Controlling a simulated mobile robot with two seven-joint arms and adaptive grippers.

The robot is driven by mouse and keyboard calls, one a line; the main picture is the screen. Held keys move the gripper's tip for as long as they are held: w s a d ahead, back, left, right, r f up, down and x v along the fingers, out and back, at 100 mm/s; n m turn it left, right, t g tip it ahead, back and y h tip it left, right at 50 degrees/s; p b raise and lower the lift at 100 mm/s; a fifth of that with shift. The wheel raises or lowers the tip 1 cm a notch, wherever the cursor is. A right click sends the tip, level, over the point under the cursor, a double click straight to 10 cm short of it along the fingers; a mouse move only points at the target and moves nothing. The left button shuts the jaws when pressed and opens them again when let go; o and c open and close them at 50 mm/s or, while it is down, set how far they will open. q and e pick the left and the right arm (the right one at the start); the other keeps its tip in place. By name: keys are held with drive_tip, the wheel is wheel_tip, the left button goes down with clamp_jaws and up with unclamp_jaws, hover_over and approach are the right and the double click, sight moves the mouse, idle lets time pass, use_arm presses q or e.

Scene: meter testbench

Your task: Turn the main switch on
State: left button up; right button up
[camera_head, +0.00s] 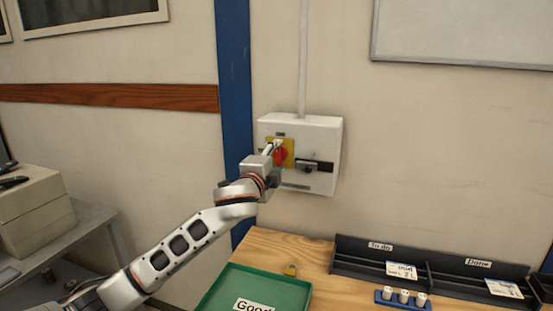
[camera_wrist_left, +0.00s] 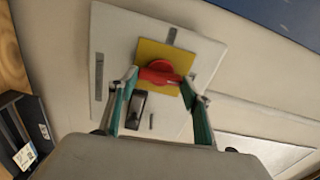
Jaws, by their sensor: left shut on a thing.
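The main switch is a red rotary knob (camera_head: 281,156) on a yellow plate (camera_head: 289,145), on the front of a white wall box (camera_head: 326,138). My left gripper (camera_head: 272,152) is at the knob, reaching in from the lower left and partly covering it. In the left wrist view the red knob (camera_wrist_left: 160,72) sits between the two fingertips of the left gripper (camera_wrist_left: 161,78), in front of the yellow plate (camera_wrist_left: 166,51). The fingers are closed on the knob's sides. My right gripper is not in view.
A second, black switch (camera_head: 314,166) is on the box, right of the knob. Below are a wooden table (camera_head: 285,245), a green tray (camera_head: 212,292) and black racks (camera_head: 355,262) labelled "To do" and "Done". A blue post (camera_head: 234,90) stands left of the box.

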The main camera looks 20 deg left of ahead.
use_arm(q)
drive_tip(key=shift+m, duration=0.5)
drive_tip(key=o, duration=1.1)
drive_tip(key=s, duration=1.2)
drive_tip(key=shift+a, duration=0.2)
